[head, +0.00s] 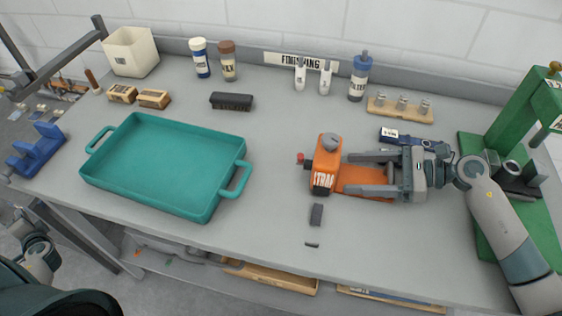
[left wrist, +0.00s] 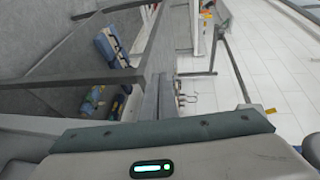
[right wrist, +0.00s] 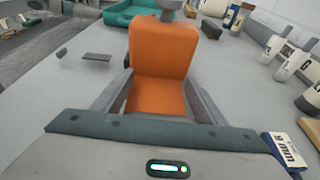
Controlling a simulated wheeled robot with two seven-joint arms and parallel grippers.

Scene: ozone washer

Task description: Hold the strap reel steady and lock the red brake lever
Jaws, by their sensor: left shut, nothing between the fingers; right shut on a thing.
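The orange strap reel (head: 327,165) stands on the grey bench right of centre, with a grey knob on top and a lettered label on its front. A small red knob (head: 300,158), probably the red brake lever, sticks out on its left side. My right gripper (head: 352,173) is shut on the reel, one finger along each side of its orange body. The reel also fills the middle of the right wrist view (right wrist: 160,60), where the red part is hidden. My left gripper (left wrist: 160,92) is shut and empty, away from the reel, at the left of the bench.
A teal tray (head: 150,202) lies on the left of the bench. A dark block (head: 316,214) and a smaller dark piece (head: 312,244) lie in front of the reel. A green press (head: 510,125) stands at the right. Bottles and a brush (head: 232,101) line the back.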

